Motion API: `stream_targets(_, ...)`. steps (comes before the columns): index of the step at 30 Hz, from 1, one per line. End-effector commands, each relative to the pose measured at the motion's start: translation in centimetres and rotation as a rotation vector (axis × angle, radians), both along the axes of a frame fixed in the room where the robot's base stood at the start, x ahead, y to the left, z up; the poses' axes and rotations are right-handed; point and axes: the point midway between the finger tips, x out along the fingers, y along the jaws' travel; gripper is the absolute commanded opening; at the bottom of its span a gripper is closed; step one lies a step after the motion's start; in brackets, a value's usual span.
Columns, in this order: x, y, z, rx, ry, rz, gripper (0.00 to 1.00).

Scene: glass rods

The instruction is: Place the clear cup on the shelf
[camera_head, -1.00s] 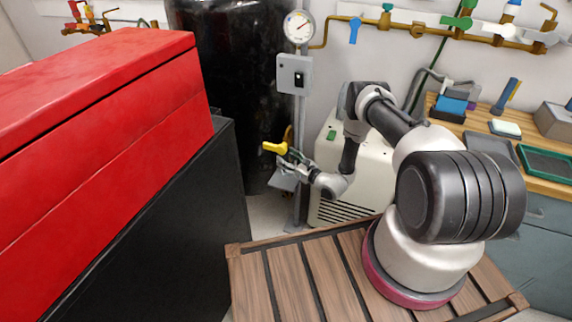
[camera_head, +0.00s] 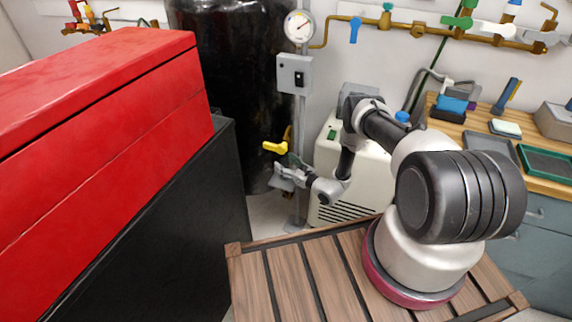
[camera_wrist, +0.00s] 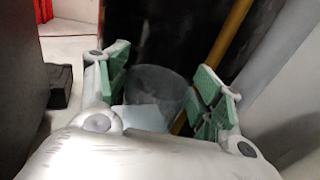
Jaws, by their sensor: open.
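A dark, see-through cup (camera_wrist: 162,88) stands between the open green-padded fingers of my gripper (camera_wrist: 158,92) in the wrist view. A gap shows between the cup and the right finger; contact on the left is unclear. A pale flat surface (camera_wrist: 147,118) shows at the cup's lower part, perhaps the shelf plate. In the head view my gripper (camera_head: 287,174) is low beside the grey post, below the yellow valve handle. I cannot make out the cup there, and the gripper hides much of any shelf.
The grey post (camera_head: 300,120) carries a gauge (camera_head: 299,26) and a switch box (camera_head: 295,74). A black tank (camera_head: 235,90) stands behind, and a yellow handle (camera_head: 275,147) is close above my gripper. A pale cabinet (camera_head: 335,145) is at right, a red chest (camera_head: 110,120) at left.

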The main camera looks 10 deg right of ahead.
Motion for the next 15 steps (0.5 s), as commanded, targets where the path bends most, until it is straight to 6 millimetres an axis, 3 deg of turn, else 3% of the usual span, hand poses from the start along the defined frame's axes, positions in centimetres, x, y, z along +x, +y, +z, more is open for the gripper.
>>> stream_targets(5, -0.4, -0.3, 0.2, 0.0, 0.001, -0.002, 0.66)
stream_targets(15, -6.4, -4.1, 0.2, 0.001, 0.003, -0.004, 0.66)
